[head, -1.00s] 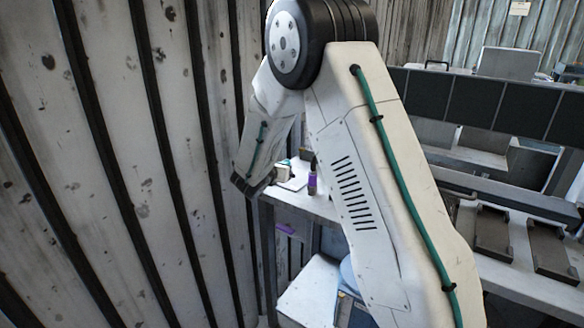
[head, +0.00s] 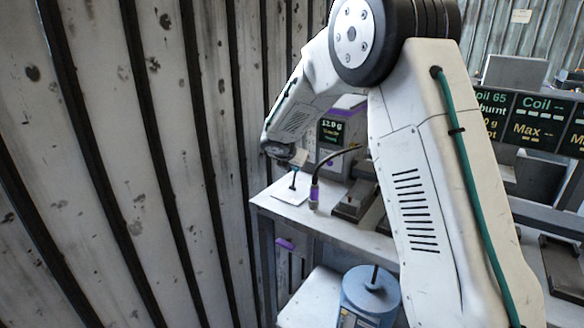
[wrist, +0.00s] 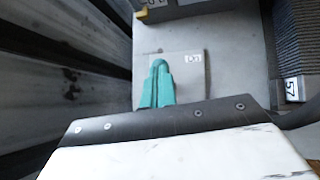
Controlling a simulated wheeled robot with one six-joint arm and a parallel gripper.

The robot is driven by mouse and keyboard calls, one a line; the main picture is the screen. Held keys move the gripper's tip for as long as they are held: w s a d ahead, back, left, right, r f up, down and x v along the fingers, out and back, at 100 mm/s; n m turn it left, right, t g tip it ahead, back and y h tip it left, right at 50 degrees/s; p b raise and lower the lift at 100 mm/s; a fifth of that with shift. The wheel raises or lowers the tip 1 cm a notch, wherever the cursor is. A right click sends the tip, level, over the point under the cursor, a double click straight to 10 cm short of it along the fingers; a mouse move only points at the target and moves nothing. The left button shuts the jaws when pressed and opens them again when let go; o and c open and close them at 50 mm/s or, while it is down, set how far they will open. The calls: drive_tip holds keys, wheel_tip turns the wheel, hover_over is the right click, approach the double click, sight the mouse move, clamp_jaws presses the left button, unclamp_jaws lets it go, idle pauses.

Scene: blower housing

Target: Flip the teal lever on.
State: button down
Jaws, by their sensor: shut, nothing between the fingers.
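My gripper (head: 295,170) hangs at the end of the bent arm, above a pale plate (head: 280,197) on the bench corner. In the wrist view two tapered teal fingers (wrist: 157,72) meet at their tips, shut with nothing between them, over the same plate (wrist: 188,82). I cannot pick out the teal lever for sure: in the wrist view it may lie behind or merge with the teal fingers. In the head view a thin dark piece (head: 292,184) shows between gripper and plate; I cannot tell what it is or whether they touch.
A purple-based connector (head: 313,192) with a dark cable stands right of the plate. A box with a lit display (head: 331,131) is behind it. A slatted wall (head: 130,180) runs close on the left. A blue drum (head: 370,295) stands below the bench (head: 335,222).

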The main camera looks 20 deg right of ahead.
drive_tip(key=shift+w+d+f, duration=0.1)
drive_tip(key=shift+w+d, duration=0.5)
drive_tip(key=shift+d, duration=0.3)
drive_tip(key=s+a+r, duration=0.2)
drive_tip(key=r, duration=0.4)
drive_tip(key=s+a+r, duration=0.1)
drive_tip(key=s+r, duration=0.2)
drive_tip(key=r, duration=0.3)
drive_tip(key=shift+s+a, duration=0.35)
drive_tip(key=shift+m, duration=0.3)
